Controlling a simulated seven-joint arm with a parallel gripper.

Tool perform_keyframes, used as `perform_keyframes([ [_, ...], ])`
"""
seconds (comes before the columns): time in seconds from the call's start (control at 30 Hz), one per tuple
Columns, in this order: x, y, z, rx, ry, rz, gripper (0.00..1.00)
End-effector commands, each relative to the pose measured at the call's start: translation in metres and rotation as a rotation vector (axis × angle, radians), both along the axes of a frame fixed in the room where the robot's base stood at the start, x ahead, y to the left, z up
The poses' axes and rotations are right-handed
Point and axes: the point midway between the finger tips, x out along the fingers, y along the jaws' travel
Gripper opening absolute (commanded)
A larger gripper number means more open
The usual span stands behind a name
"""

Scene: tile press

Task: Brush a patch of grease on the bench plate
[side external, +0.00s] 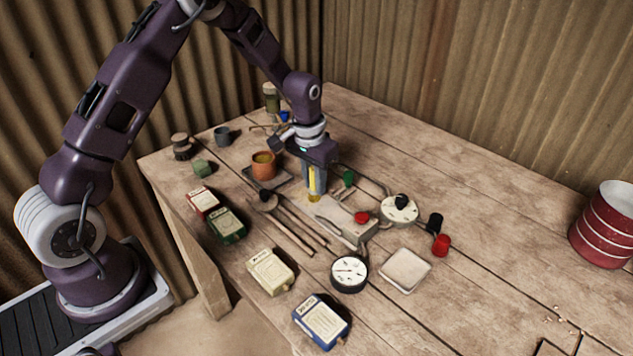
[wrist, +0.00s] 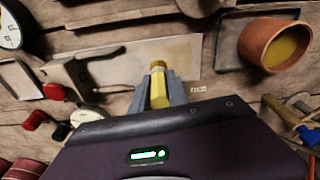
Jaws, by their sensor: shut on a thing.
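My gripper (side external: 314,190) is shut on a slim yellow tool, the brush (side external: 313,179), and holds it upright. In the wrist view the yellow brush (wrist: 158,90) stands between the two grey fingers (wrist: 157,92). Below it lies a flat pale bench plate (wrist: 177,50), with a small label near one edge. The brush tip is over the plate or very near it; I cannot tell whether it touches. A yellowish spot shows at the tip in the side view, but I cannot tell bristles from grease. An orange clay pot (side external: 264,164) holds yellow grease; it also shows in the wrist view (wrist: 272,45).
A grey press with a red knob (side external: 361,217) stands right of my gripper. Wooden tools (side external: 287,224) lie in front. Several small tins, such as the green one (side external: 226,224), line the front edge. A black-rimmed gauge (side external: 349,274) lies nearby. The right of the bench is mostly clear.

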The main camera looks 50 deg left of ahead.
Motion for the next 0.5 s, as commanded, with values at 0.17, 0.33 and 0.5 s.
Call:
perform_keyframes([
  [0.17, 0.0, 0.017, 0.0, 0.0, 0.001, 0.002, 0.0],
  [0.33, 0.0, 0.033, 0.0, 0.0, 0.001, 0.002, 0.0],
  [0.5, 0.0, 0.048, 0.0, 0.0, 0.0, 0.002, 0.0],
])
